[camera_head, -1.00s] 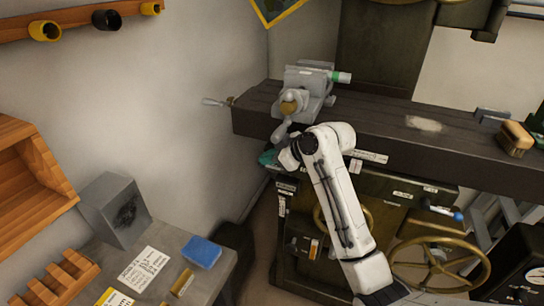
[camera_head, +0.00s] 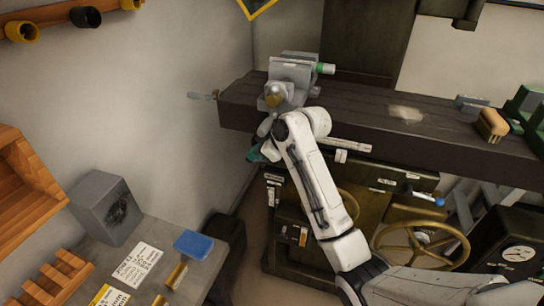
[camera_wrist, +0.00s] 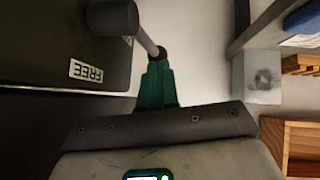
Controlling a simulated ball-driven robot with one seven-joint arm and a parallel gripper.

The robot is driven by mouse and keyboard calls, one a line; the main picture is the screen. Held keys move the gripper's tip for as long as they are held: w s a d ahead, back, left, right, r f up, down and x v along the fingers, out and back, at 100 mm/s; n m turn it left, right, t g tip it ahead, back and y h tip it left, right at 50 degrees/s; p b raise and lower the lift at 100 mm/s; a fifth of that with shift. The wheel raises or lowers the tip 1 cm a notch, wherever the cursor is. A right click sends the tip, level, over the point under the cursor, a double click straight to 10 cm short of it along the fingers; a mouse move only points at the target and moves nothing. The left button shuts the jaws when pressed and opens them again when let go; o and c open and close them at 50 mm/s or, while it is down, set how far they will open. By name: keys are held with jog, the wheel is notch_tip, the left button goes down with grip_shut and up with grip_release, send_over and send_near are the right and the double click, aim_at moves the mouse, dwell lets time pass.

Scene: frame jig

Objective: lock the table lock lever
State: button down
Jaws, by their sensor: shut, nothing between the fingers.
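In the wrist view a lever with a dark round hub (camera_wrist: 112,18), a grey rod (camera_wrist: 145,38) and a dark end stands beside a dark face. A white label reading FREE (camera_wrist: 88,71) is on that face. My gripper (camera_wrist: 158,72) has teal fingers, shut and empty, with their tips close to the lever's end. I cannot tell whether they touch it. In the head view my gripper (camera_head: 256,154) is below the left part of the dark machine table (camera_head: 370,118), mostly behind my arm. I cannot make out the lever there.
A handwheel (camera_head: 420,245) is below. A side bench with a blue block (camera_head: 193,244) and a grey box (camera_head: 105,205) stands left, near the wall.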

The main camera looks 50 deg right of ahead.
jog(key=s+d+b, duration=0.2)
jog(key=s, duration=1)
jog(key=shift+s+r, duration=0.25)
jog(key=shift+r, duration=0.2)
jog(key=shift+a, duration=0.1)
jog(key=s+a+f+m+g, duration=0.3)
jog(key=s+a+f+g, duration=0.15)
jog(key=a+f, duration=0.9)
jog(key=s+a+f+m+g, duration=0.1)
jog(key=s+a+f+g, duration=0.1)
jog(key=s, duration=0.6)
jog(key=s+a+f+m+g+h, duration=0.1)
jog(key=s+a+f, duration=0.3)
jog(key=s, duration=0.5)
notch_tip(320, 180, down, 2)
jog(key=shift+a+f+g+h, duration=0.15)
jog(key=shift+a+g+h, duration=0.15)
jog(key=shift+a+g, duration=0.1)
